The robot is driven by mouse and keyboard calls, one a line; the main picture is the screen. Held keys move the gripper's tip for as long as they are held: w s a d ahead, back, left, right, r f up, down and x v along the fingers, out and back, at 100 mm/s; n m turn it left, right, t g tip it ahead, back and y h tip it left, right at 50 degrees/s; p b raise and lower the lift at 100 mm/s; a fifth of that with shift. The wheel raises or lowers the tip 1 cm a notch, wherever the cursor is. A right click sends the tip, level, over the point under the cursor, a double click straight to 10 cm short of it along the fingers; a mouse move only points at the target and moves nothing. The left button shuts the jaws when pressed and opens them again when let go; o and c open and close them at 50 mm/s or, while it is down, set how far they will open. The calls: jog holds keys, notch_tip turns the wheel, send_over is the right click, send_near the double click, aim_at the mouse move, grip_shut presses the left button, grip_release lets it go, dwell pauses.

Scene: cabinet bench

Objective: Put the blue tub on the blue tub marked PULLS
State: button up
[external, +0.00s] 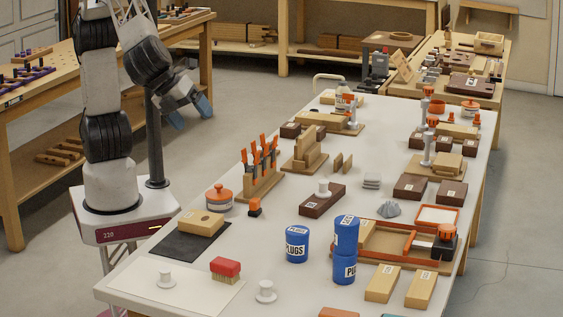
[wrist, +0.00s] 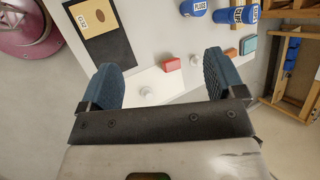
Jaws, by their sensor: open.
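In the external view, a blue tub marked PLUGS (external: 297,246) stands upright alone on the white bench. To its right are two blue tubs, one above the other. The lower tub (external: 343,268) has a partly visible label starting "PU". The upper tub (external: 346,240) sits on it, its label too small to read surely. The tubs also show at the top of the wrist view, the PLUGS tub (wrist: 194,8) left of the pair (wrist: 238,15). My gripper (external: 190,112) is open and empty, beyond the bench's left side, far from the tubs. Its blue fingers (wrist: 160,62) are spread wide.
A dark mat (external: 182,246) holds a wooden block. An orange-edged tray (external: 425,238) and wooden blocks (external: 383,283) lie right of the tubs. An orange-handled tool rack (external: 262,178) stands behind.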

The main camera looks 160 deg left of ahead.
jog(key=s+d+n+h, duration=0.2)
jog(key=s+d+n, duration=0.1)
jog(key=s, duration=0.4)
jog(key=s+d+n+t+h, duration=0.1)
jog(key=s+d+n+h, duration=0.1)
jog(key=s+d, duration=0.4)
jog(key=s+d+n+h, duration=0.3)
jog(key=s+d+n, duration=0.1)
jog(key=s, duration=0.6)
jog(key=shift+s+d+r+t, duration=0.2)
jog(key=shift+d+r+t, duration=0.15)
jog(key=shift+d, duration=0.35)
